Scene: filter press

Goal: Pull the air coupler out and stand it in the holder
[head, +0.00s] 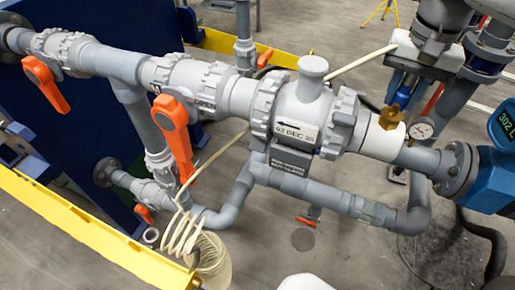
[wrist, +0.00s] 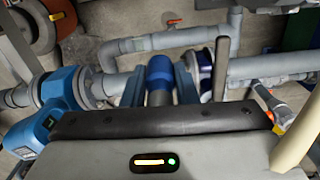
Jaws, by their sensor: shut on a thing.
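In the head view my gripper (head: 402,92) is at the upper right, by the brass valve (head: 390,118) on the grey pipe. It is shut on the blue air coupler (head: 403,96), which shows as a small blue piece between the jaws. A cream hose (head: 362,61) runs down-left from behind my gripper. I cannot make out the holder.
A round gauge (head: 421,129) and a blue meter (head: 492,182) are right of the valve. The white-ended filter body (head: 308,115) and orange-handled valves (head: 175,128) are left. The hose coil (head: 210,262) hangs by the yellow rail (head: 80,232). Pipes crowd below my gripper.

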